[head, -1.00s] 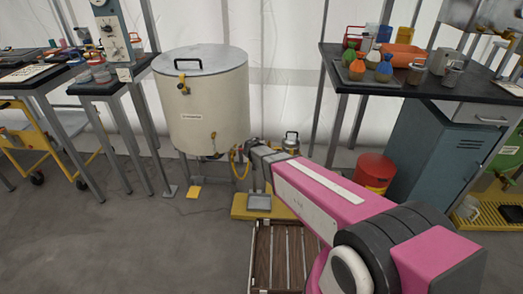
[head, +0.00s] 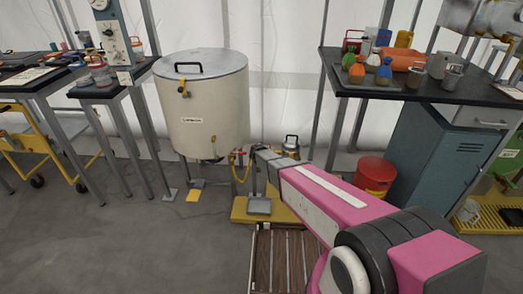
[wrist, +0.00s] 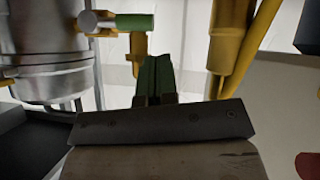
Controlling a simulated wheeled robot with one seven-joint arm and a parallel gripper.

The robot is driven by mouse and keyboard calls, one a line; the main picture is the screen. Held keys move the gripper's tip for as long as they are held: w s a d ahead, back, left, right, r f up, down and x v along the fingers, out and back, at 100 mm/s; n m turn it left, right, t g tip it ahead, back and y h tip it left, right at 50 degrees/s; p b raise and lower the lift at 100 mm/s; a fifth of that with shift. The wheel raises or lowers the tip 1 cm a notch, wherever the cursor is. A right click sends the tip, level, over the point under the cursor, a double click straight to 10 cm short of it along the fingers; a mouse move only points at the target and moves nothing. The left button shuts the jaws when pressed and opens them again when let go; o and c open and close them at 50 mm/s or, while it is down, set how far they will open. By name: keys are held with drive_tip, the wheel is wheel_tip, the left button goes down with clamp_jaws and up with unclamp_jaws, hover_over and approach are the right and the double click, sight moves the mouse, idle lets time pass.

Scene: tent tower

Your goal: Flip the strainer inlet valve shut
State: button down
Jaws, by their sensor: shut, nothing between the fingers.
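In the wrist view a small yellow valve (wrist: 138,45) with a green lever (wrist: 135,22) sits beside a silver metal canister (wrist: 45,50), which looks like the strainer. The lever lies roughly level across the top of the valve. My gripper (wrist: 155,68) is shut and empty, its fingertips just below and right of the lever. I cannot tell whether they touch it. In the head view the yellow fittings (head: 240,153) show beside the end of my arm, which hides part of that area.
A thick yellow pipe (wrist: 232,45) stands close right of my fingers. A big cream tank (head: 205,110) stands left of my arm. A yellow base (head: 240,212) and a slatted wooden platform (head: 280,258) lie below.

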drive_tip(key=shift+w+d+f, duration=0.1)
drive_tip(key=shift+d+f, duration=0.05)
drive_tip(key=shift+f, duration=0.4)
drive_tip(key=shift+w+d+f, duration=0.1)
drive_tip(key=shift+f, duration=0.45)
drive_tip(key=shift+a+f+n+h, duration=0.2)
drive_tip(key=shift+f+n+h, duration=0.2)
drive_tip(key=shift+h, duration=0.1)
drive_tip(key=d+f+n+t+h, duration=0.4)
drive_tip(key=d+f+n+h, duration=0.1)
drive_tip(key=f+n+h, duration=0.3)
drive_tip(key=shift+f+n, duration=0.65)
drive_tip(key=shift+n, duration=0.55)
drive_tip(key=shift+s, duration=0.1)
